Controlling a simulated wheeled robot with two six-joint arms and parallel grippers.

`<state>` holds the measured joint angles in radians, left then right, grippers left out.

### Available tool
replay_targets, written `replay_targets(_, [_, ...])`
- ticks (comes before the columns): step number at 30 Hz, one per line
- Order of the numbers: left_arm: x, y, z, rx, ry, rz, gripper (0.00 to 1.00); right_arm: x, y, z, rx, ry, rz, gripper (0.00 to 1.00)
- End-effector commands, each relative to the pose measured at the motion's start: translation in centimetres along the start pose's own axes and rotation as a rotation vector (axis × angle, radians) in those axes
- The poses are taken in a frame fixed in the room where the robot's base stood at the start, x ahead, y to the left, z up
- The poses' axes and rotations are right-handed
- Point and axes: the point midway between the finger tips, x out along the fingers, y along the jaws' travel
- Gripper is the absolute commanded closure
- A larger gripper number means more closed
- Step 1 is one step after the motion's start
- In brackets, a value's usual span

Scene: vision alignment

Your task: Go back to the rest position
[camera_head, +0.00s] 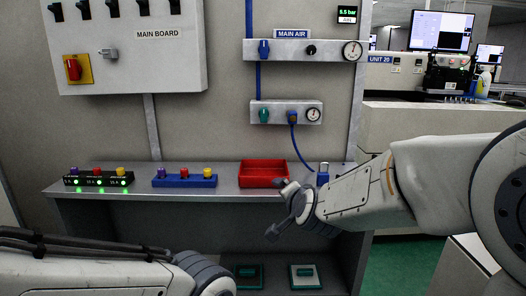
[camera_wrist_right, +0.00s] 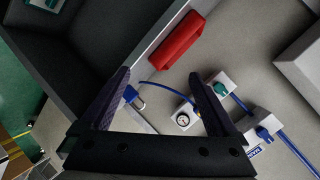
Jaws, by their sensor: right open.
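My right gripper (camera_head: 278,208) reaches in from the right and hangs in front of the shelf edge, below the red tray. In the right wrist view its two fingers (camera_wrist_right: 160,74) stand wide apart with nothing held between them. My left arm (camera_head: 195,272) lies along the bottom left; its gripper is outside the picture.
A grey shelf (camera_head: 228,186) holds a black block with green lights (camera_head: 99,178), a blue block with knobs (camera_head: 184,181), the red tray (camera_head: 263,174) and a blue padlock (camera_head: 323,174). Air panels (camera_head: 284,112) and a main board (camera_head: 130,60) are on the wall.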

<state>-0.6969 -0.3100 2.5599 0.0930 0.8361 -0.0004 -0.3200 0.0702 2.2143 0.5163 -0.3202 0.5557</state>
Motion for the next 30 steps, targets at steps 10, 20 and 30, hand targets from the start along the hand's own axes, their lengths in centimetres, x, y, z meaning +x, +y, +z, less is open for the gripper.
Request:
replay_targets(10, [0.0,0.0,0.0,0.000,0.000,0.000,0.50,-4.7,15.7,4.2,-0.487,-0.379,0.330,0.05])
replay_targets(20, [0.0,0.0,0.0,0.000,0.000,0.000,0.50,-10.5,24.0,6.2,-0.712,-0.658,0.481,0.05])
replay_targets(30, [0.0,0.0,0.0,0.000,0.000,0.000,0.50,-14.4,24.6,9.2,-0.862,-0.845,0.478,0.05])
